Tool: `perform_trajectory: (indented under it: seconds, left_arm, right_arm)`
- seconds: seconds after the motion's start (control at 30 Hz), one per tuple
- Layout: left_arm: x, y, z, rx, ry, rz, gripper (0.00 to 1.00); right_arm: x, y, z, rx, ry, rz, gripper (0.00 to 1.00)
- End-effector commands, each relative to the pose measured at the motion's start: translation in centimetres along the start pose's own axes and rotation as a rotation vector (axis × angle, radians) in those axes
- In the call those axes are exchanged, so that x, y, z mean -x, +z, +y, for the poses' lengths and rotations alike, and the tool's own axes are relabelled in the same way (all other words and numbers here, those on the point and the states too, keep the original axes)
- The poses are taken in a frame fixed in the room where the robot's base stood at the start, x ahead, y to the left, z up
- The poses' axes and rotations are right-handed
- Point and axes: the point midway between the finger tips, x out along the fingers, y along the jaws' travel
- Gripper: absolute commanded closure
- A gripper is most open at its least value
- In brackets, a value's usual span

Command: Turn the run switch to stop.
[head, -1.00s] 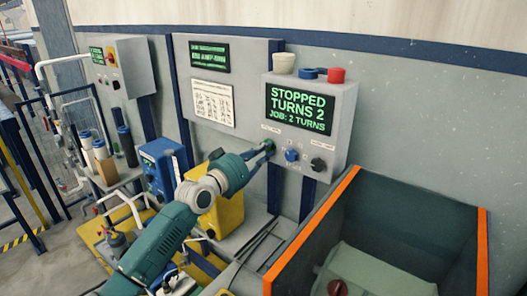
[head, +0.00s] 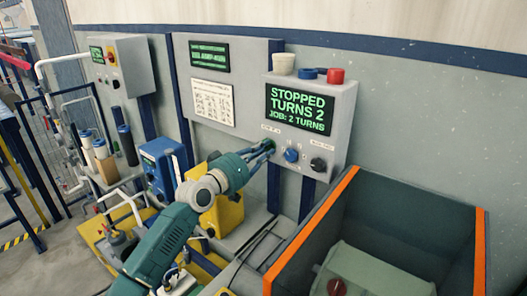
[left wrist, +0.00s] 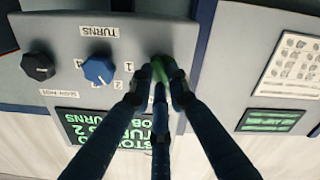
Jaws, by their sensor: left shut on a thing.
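The grey control box (head: 345,105) is on the wall, its screen (head: 299,107) reading "STOPPED TURNS 2, JOB: 2 TURNS". On its face are a blue knob (head: 291,155), a black knob (head: 318,164) and, at the left, a green switch, mostly hidden by my fingers. My left gripper (head: 268,147) is at this switch. In the left wrist view the fingers (left wrist: 161,82) close around the green switch (left wrist: 160,66), beside the blue TURNS knob (left wrist: 98,70) and the black knob (left wrist: 39,66). The switch's exact angle is hidden. My right gripper is out of view.
An orange-rimmed bin (head: 312,232) stands at the lower right, below the box. A blue unit (head: 160,165) and a yellow container (head: 228,212) stand near my left arm.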

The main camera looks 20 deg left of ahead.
Motion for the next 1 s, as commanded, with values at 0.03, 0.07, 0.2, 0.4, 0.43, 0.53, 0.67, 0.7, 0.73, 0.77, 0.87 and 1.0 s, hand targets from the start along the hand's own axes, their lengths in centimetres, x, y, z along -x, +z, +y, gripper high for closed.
perform_trajectory:
  seconds: [0.03, 0.07, 0.2, 0.4, 0.43, 0.53, 0.67, 0.7, 0.73, 0.77, 0.87, 1.0]
  left_arm:
    - [0.0, 0.1, 0.0, 0.003, -0.001, -0.002, 1.00]
    - [0.0, 0.1, 0.0, 0.003, -0.001, -0.002, 1.00]
    - [0.0, 0.1, 0.0, 0.003, 0.000, -0.002, 0.65]
    - [0.0, 0.1, 0.0, 0.001, 0.000, -0.001, 0.65]
    - [0.0, 0.1, 0.0, 0.001, 0.000, -0.001, 0.65]
    - [0.2, 0.1, 0.0, 0.001, 0.000, -0.001, 0.65]
    - [1.4, 0.1, -0.1, 0.002, -0.001, -0.001, 0.65]
    - [2.1, 0.2, -0.1, 0.001, -0.001, -0.003, 0.65]
    - [2.7, 0.2, -0.1, 0.000, -0.001, -0.003, 0.65]
    - [3.3, 0.2, -0.1, -0.001, -0.002, -0.002, 0.65]
    - [5.6, 0.2, -0.2, -0.001, -0.003, -0.002, 0.65]
    - [8.5, 0.2, -0.2, 0.000, -0.003, -0.004, 0.65]
  right_arm:
    - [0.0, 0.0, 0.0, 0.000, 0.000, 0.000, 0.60]
    - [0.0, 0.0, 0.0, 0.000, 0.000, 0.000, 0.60]
    - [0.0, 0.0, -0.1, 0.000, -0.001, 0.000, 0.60]
    - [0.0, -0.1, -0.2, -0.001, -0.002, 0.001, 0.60]
    - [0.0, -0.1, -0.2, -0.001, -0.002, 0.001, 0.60]
    - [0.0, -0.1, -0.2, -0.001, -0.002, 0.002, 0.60]
    - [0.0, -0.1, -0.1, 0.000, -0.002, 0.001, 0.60]
    - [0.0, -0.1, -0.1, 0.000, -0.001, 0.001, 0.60]
    - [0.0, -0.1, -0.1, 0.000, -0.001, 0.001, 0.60]
    - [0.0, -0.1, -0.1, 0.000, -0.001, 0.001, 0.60]
    - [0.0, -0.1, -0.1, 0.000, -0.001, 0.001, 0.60]
    - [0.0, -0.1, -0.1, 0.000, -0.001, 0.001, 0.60]
